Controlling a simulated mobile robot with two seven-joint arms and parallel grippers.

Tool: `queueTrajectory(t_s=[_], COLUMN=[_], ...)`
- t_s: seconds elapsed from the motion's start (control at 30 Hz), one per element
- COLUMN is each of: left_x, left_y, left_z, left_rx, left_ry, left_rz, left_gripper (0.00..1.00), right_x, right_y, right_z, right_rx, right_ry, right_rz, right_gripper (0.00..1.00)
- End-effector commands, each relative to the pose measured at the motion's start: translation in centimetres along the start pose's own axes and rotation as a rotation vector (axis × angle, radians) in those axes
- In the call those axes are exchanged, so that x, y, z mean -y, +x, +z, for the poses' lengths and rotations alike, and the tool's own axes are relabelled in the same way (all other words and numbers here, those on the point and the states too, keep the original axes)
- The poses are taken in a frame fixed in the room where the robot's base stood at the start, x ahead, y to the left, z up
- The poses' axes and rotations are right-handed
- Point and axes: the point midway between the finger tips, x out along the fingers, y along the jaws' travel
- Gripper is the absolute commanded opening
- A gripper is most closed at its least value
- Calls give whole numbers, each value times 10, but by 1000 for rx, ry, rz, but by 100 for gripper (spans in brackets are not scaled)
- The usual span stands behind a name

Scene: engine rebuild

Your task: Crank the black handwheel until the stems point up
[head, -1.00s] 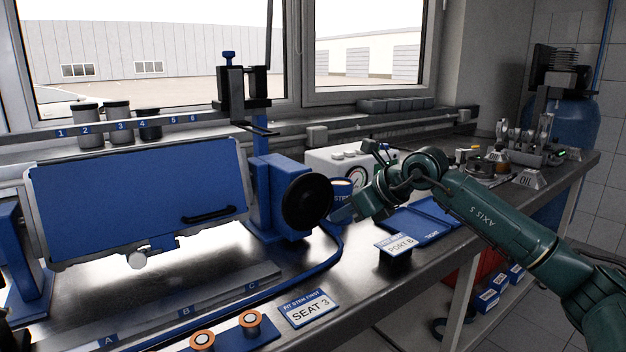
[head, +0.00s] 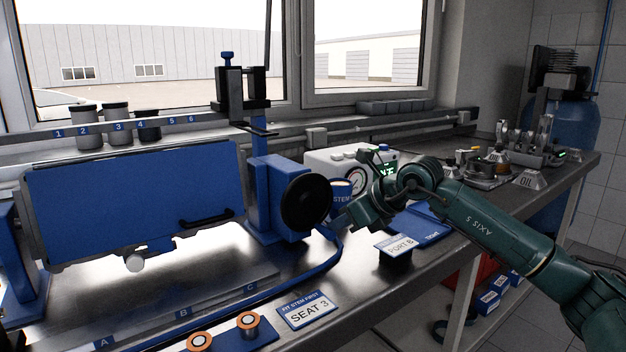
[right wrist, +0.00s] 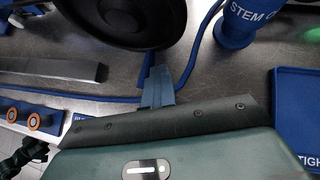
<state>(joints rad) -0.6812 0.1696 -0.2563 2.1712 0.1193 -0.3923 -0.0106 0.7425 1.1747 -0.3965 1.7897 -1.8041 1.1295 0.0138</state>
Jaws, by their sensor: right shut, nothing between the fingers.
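The black handwheel (head: 305,204) is upright on the right side of a blue gearbox stand (head: 268,185). It also shows at the top of the right wrist view (right wrist: 128,14). Left of it, a large blue panel (head: 130,190) with a black handle (head: 208,219) sits tilted in the stand's frame. A small white knob (head: 135,264) hangs below the panel. No stems can be clearly made out on it. My right gripper (head: 343,224) is shut and empty, just right of and below the wheel. In the right wrist view its fingertips (right wrist: 157,80) look apart from the rim. My left gripper is not in view.
A blue STEM cup (head: 341,190) and a white gauge box (head: 335,162) stand behind my right gripper. A SEAT 3 sign (head: 306,310) and blue hose (head: 318,268) lie in front.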

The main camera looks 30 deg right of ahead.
Motion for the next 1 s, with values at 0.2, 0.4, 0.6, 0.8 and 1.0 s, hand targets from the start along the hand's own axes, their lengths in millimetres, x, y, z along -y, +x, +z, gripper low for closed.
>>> queueTrajectory(t_s=[0.2, 0.4, 0.6, 0.8, 1.0], left_x=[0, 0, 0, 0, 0], left_y=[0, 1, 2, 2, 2], left_z=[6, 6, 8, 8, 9], left_rx=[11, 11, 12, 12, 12], left_ry=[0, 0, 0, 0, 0], left_rz=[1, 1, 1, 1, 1], left_gripper=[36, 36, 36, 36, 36], right_x=[-7, -7, -14, -15, -17], right_y=[3, 4, 8, 8, 10], right_z=[0, -1, -2, -3, -4], right_rx=[5, 4, 4, 1, 0], right_ry=[-2, -2, -3, -1, -1], right_rz=[6, 6, 7, 6, 7], right_gripper=[0, 0, 0, 0, 0])
